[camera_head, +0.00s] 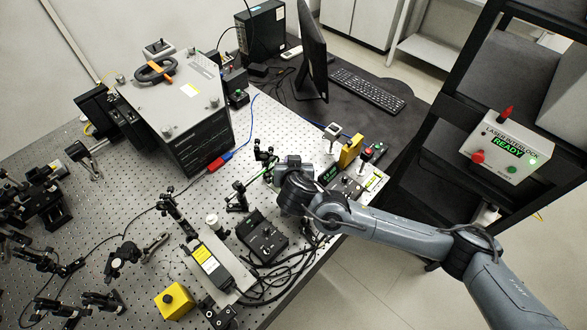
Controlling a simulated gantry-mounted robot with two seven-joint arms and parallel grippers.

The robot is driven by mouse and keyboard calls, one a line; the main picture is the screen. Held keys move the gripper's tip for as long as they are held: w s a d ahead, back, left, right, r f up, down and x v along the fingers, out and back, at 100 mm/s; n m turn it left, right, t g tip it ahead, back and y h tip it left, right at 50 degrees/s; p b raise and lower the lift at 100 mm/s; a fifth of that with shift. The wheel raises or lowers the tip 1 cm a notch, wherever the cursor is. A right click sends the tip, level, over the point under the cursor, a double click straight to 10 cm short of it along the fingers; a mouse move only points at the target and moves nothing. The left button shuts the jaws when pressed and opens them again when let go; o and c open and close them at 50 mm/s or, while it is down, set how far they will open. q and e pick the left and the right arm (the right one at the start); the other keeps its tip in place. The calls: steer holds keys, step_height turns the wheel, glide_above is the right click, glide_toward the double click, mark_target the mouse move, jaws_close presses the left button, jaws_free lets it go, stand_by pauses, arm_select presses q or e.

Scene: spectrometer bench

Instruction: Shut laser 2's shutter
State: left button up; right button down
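My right arm comes in from the right, and its gripper (280,178) is over the right part of the optical bench, beside a small unit with a green display (327,174). The wrist hides the fingertips, so I cannot tell whether it is open or holds anything. A grey laser-like box with a yellow label (210,264) lies near the front of the bench, left of the wrist. No label marking laser 2 is readable, and I cannot make out its shutter. My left gripper is not in view.
A black control box (262,237) and loose cables lie close to the wrist. Optic mounts crowd the left of the perforated bench (150,205). A large instrument (185,105), yellow box (174,300), monitor (312,50) and keyboard (367,90) stand around. An interlock box (503,145) reads READY.

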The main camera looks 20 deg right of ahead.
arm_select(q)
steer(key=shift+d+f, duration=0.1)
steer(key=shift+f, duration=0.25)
arm_select(e)
steer(key=c, duration=1.1)
jaws_free()
steer(key=shift+s, duration=0.1)
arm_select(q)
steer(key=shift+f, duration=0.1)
arm_select(e)
steer(key=shift+s+a+r, duration=0.1)
steer(key=shift+s+r, duration=0.1)
arm_select(q)
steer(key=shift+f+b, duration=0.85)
steer(key=shift+b, duration=0.25)
arm_select(e)
steer(key=v, duration=1)
steer(key=shift+s+f, duration=0.1)
steer(key=shift+f, duration=0.05)
